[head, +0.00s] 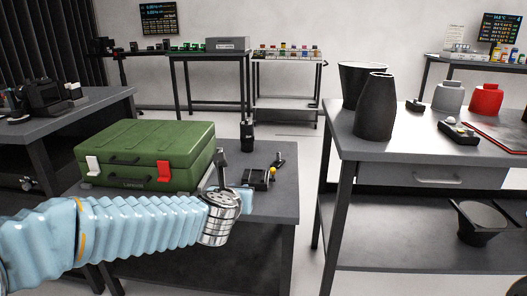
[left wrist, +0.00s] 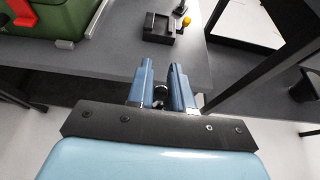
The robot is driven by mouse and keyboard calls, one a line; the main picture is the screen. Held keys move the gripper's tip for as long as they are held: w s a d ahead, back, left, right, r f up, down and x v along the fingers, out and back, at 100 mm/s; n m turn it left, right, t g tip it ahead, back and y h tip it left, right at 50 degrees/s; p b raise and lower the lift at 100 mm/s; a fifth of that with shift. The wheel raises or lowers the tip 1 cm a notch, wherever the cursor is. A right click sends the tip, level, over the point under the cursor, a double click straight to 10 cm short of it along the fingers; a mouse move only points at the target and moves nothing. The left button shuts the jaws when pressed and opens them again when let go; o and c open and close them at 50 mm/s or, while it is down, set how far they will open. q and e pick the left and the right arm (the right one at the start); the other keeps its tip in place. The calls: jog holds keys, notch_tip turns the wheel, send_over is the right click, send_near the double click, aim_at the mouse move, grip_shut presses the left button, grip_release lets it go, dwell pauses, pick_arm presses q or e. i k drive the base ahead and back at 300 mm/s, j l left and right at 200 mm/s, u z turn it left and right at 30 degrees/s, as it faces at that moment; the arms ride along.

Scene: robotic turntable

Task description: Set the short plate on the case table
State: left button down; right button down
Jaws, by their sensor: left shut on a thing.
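My left gripper (head: 242,197) is over the front right part of the case table (head: 277,205), near its front edge. In the left wrist view the gripper (left wrist: 162,72) is shut on a small dark thing (left wrist: 160,93), which I take to be the short plate; little of it shows between the fingers, and its shape is mostly hidden. The case table (left wrist: 112,55) is ahead of the fingertips in that view. I cannot tell whether the held thing touches the table. My right gripper is not in view.
A green case (head: 150,153) fills the left of the case table. A black holder (head: 257,179) with a yellow knob and a dark cylinder (head: 247,135) stand right of it. Bare tabletop lies around the holder. Another table (head: 400,152) with black vessels stands at right.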

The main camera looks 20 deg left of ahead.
aim_at(247, 164)
jog(key=i+j, duration=0.2)
jog(key=i, duration=0.3)
jog(key=i+j, duration=0.15)
jog(key=i, duration=0.35)
